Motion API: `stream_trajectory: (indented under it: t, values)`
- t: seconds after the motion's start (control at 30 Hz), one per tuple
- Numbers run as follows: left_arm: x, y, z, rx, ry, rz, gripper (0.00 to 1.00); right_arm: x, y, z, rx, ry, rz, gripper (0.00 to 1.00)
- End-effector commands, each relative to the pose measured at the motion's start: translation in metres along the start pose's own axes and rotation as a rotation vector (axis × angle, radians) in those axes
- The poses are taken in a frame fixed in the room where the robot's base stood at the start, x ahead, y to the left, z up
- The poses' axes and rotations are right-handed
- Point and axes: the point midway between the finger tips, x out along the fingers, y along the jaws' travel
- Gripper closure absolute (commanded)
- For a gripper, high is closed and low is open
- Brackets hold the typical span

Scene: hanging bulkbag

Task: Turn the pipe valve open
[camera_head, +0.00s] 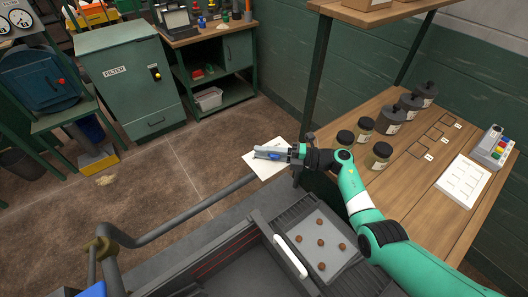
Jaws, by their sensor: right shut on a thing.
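My right gripper (268,153) is at the middle of the view, its green and black arm coming in from the right. I cannot tell whether this is the valve's handle. A grey pipe (190,211) runs from the lower left up toward the gripper. A brass-coloured fitting (102,247) sits on the pipe at the lower left. A blue part (92,290) shows below it, cut off by the bottom edge. My left gripper is not in view.
A white sheet (255,167) lies behind the gripper. A grey tray (322,252) with several brown balls is at the bottom. A wooden bench (408,205) with jars and a button box (491,147) stands at right. A green filter cabinet (122,75) stands behind open floor.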

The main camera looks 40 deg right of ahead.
Motion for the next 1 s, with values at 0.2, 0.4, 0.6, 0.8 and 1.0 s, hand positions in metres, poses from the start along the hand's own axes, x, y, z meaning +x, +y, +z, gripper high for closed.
stream_trajectory:
  t: [0.2, 0.4, 0.6, 0.8, 1.0]
  values:
    - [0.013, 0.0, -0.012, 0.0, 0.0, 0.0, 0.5, 0.001, 0.005, 0.001, 0.001, -0.051, 0.001, 1.0]
    - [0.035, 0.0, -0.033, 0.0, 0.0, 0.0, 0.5, 0.0, 0.007, 0.004, 0.003, -0.168, 0.0, 1.0]
    - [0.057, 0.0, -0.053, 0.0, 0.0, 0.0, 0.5, -0.001, 0.007, 0.008, 0.003, -0.338, 0.0, 1.0]
    - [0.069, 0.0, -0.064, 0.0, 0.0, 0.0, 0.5, -0.002, 0.004, 0.013, 0.001, -0.526, 0.001, 1.0]
    - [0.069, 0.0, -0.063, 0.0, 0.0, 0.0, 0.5, -0.005, 0.0, 0.018, -0.002, -0.714, 0.004, 1.0]
